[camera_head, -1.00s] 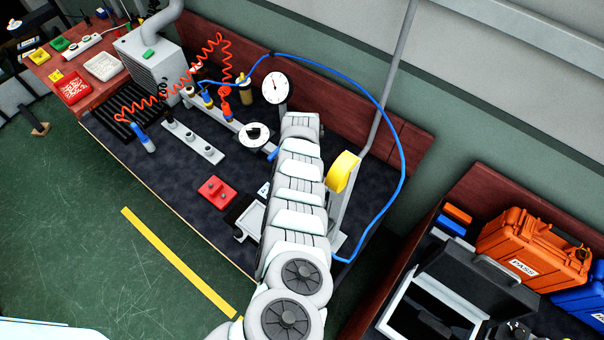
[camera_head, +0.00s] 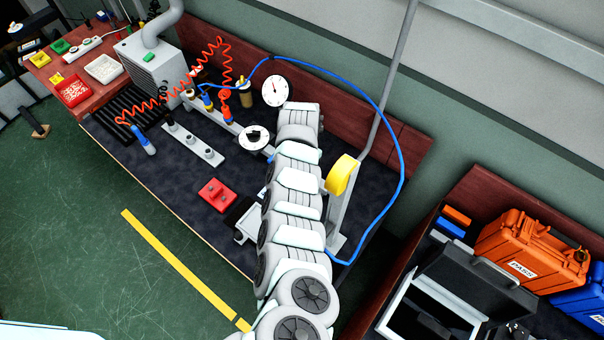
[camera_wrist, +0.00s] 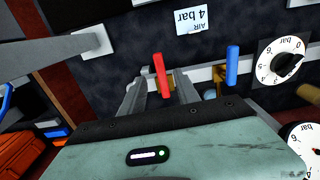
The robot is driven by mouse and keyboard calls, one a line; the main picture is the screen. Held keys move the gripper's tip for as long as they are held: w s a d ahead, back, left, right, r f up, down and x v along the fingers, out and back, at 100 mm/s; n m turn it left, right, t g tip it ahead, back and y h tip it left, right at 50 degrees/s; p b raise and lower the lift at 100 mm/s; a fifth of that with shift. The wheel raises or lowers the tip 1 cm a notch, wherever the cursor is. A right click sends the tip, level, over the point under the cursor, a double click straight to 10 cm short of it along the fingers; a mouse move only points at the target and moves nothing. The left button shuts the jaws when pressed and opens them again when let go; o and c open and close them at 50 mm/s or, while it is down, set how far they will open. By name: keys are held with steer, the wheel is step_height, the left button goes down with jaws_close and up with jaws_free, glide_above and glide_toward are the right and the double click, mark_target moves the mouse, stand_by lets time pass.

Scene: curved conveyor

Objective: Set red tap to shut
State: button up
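The red tap (camera_wrist: 161,72) shows in the wrist view as a red lever on a brass valve, set on a light grey rail. My gripper (camera_wrist: 159,88) is open, with one grey finger on each side of the red lever; gaps show between lever and fingers, and I cannot tell whether either touches. A blue lever (camera_wrist: 232,66) stands to the right of my gripper on the same rail. In the head view my arm hides the red tap and my gripper.
A pressure dial (camera_wrist: 284,60) sits right of the blue lever. An "AIR 4 bar" label (camera_wrist: 192,21) lies beyond the taps. In the head view a blue hose (camera_head: 404,160) loops on the right, near a yellow disc (camera_head: 342,175) on a stand. A red box (camera_head: 217,194) sits on the bench.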

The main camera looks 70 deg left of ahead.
steer(key=shift+r, duration=2.55)
